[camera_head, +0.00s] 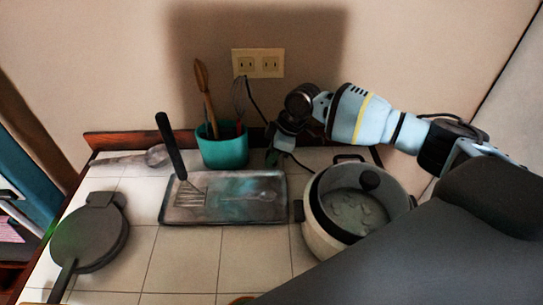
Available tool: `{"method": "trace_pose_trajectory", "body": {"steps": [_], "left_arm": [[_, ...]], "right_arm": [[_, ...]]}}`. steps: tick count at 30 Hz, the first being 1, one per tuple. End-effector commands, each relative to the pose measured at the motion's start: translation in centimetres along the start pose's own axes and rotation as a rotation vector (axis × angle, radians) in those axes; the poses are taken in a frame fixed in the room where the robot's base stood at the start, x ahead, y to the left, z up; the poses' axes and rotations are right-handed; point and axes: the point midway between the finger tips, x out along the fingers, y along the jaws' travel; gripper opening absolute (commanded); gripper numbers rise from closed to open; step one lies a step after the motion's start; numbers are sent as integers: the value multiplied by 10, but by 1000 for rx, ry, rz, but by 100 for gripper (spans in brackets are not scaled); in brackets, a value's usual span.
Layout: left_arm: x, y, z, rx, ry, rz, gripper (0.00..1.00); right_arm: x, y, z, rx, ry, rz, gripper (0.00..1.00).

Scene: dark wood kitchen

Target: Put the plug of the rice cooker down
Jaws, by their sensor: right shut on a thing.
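The rice cooker (322,232) stands on the right of the tiled counter, a pale round body with a dark-rimmed lid and a black knob. My right arm reaches in from the right, over the cooker's back. My right gripper (272,154) points down just right of the teal utensil holder, close above the counter near the wall. It is shut on the plug, which is too small and dark to make out between the fingers. A thin dark cord (255,106) shows below the wall outlet (258,63), running down toward the gripper. My left gripper is not in view.
A teal holder (224,150) with wooden spoon and whisk stands left of the gripper. A metal tray (255,211) with a spatula (171,148) lies in front. A dark round pan (89,241) is at left. Bare tiles lie in the front middle.

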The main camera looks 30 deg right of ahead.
Motion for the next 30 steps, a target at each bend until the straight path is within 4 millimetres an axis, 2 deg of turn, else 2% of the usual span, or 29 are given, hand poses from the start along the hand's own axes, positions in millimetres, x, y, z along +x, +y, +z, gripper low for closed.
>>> {"method": "trace_pose_trajectory", "body": {"steps": [5,12,18,23,30], "left_arm": [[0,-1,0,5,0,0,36],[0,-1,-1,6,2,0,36],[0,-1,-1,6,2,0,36],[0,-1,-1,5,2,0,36],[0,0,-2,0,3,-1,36]], "right_arm": [[-16,1,-7,-2,3,3,3],[-58,1,-25,-2,4,3,3],[-84,1,-35,0,2,1,3],[-92,0,-38,0,1,0,3],[-91,-5,-38,28,0,13,3]]}}
